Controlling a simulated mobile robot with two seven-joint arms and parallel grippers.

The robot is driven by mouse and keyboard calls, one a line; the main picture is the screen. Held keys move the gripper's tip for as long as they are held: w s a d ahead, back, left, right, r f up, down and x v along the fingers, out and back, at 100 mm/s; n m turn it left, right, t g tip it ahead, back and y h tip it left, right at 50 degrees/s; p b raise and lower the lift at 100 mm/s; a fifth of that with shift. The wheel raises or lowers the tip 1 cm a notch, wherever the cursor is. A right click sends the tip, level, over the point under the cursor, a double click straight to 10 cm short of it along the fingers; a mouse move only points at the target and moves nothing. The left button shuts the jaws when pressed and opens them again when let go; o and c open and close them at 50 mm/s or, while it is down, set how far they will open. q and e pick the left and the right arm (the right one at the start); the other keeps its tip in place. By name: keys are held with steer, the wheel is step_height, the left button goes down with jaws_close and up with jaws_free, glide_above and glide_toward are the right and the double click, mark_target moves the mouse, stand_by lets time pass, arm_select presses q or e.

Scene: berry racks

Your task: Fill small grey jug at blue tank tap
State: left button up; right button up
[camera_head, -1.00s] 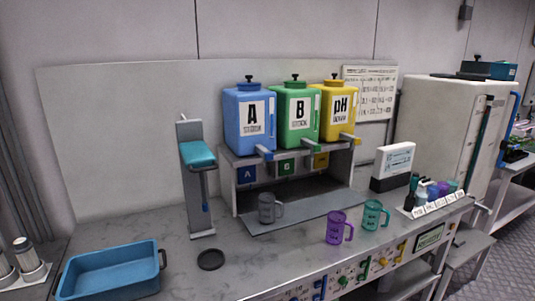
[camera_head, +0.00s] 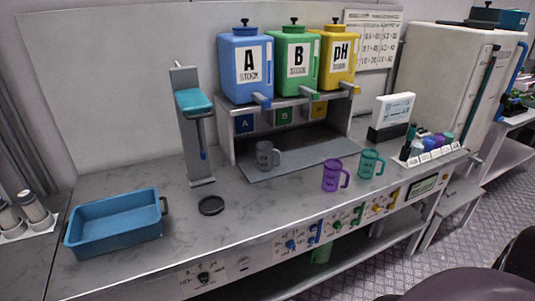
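The small grey jug (camera_head: 264,156) stands upright on the grey tray plate (camera_head: 318,154) under the tank shelf, its handle to the right. It is below and close to the blue tank's tap. The blue tank (camera_head: 230,68), marked A, stands at the left end of the shelf. Its blue tap (camera_head: 261,100) sticks out at the lower front, above the jug. I cannot see the jug's inside well enough to tell what it holds. Neither of my grippers is in view.
A purple jug (camera_head: 331,176) and a teal jug (camera_head: 368,163) stand right of the plate. The green tank (camera_head: 291,65) and yellow tank (camera_head: 335,65) share the shelf. A teal-topped stand (camera_head: 193,130), black disc (camera_head: 211,205) and blue tub (camera_head: 112,228) are left. Bare counter (camera_head: 255,205) lies in front.

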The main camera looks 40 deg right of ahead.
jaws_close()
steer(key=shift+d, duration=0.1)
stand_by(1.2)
